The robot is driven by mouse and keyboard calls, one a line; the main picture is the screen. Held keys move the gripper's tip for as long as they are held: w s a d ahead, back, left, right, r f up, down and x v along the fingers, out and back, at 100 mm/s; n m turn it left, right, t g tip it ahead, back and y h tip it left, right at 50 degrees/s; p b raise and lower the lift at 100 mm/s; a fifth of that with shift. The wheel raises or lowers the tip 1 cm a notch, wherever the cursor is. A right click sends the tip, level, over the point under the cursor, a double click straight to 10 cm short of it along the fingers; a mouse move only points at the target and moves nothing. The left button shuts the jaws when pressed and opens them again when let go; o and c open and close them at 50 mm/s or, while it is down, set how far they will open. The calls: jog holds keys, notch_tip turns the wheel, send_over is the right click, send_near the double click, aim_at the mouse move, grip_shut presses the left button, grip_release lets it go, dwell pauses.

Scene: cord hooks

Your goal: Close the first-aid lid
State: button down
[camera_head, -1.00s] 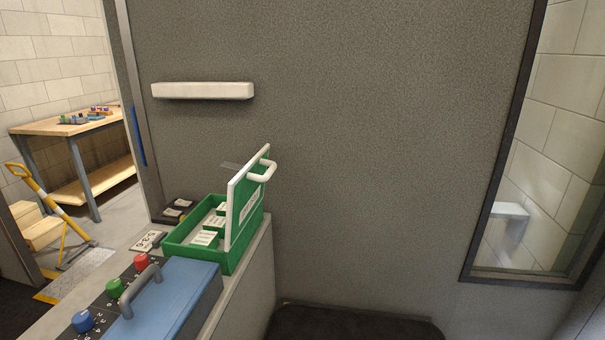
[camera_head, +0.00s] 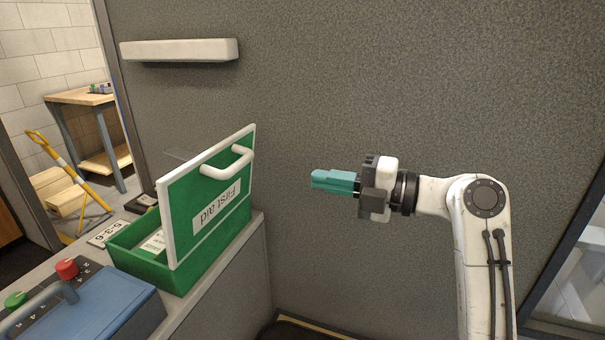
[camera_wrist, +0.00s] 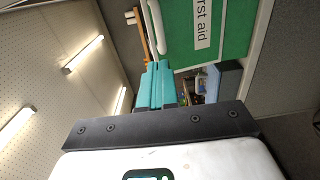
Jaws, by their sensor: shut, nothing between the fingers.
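The green first-aid box (camera_head: 150,262) stands on the grey counter at left in the head view, with white packets inside. Its lid (camera_head: 178,208) is open and stands upright, green with a white rim, a "First aid" label and a white handle (camera_head: 229,162). My gripper (camera_head: 316,181) is shut and empty, with teal fingers pointing left, to the right of the lid and apart from it. In the wrist view the fingers (camera_wrist: 154,88) show below the lid (camera_wrist: 216,38) and its white handle (camera_wrist: 155,22).
A blue case (camera_head: 95,312) with a grey handle lies in front of the box, beside red (camera_head: 67,268) and green (camera_head: 15,300) knobs. A white shelf (camera_head: 180,50) is on the wall above. A wooden workbench (camera_head: 85,97) stands beyond the opening. Space right of the counter is free.

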aim_at(242, 167)
jog(key=p+x, duration=0.2)
jog(key=x, duration=1.1)
jog(key=shift+a+f, duration=0.1)
jog(key=shift+a, duration=0.15)
